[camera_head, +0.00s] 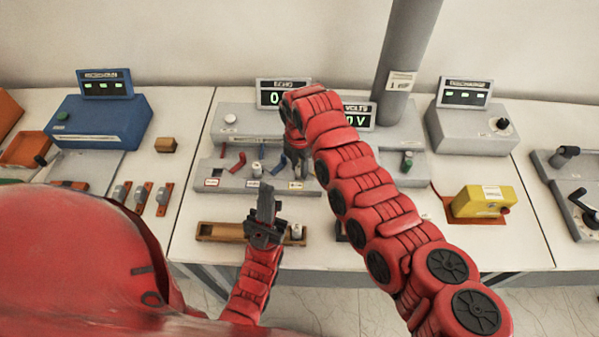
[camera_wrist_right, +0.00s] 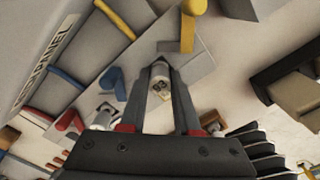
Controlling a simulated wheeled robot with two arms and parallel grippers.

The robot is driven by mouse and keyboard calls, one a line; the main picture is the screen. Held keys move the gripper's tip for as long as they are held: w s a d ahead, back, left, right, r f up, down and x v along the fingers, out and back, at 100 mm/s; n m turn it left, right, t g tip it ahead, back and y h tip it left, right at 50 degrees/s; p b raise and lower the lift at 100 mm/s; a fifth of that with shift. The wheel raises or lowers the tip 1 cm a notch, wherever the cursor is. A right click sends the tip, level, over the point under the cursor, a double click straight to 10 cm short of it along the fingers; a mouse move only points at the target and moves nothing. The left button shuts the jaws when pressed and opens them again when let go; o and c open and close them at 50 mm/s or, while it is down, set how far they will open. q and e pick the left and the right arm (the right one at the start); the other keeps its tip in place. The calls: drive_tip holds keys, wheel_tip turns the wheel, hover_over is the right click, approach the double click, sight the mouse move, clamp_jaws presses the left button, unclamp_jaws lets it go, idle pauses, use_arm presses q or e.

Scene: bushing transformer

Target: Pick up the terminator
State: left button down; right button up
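My right gripper (camera_wrist_right: 160,72) points down at the bench in the right wrist view, its two grey fingers apart. A small pale cylinder (camera_wrist_right: 160,84) with dark marks on its face shows between the fingers; I cannot tell whether they touch it. I cannot tell for certain which piece is the terminator. In the head view another small pale cylinder (camera_head: 256,169) stands on the grey panel's front ledge, and one more (camera_head: 297,231) sits at the right end of a wooden tray (camera_head: 222,232). My left gripper (camera_head: 266,205) is over the tray, seen edge-on.
Red and blue levers stand on the grey panel (camera_head: 213,182). A grey post (camera_head: 405,45) rises behind it. A blue box (camera_head: 98,120) is to the left, a yellow box (camera_head: 482,201) to the right.

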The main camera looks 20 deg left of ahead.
clamp_jaws()
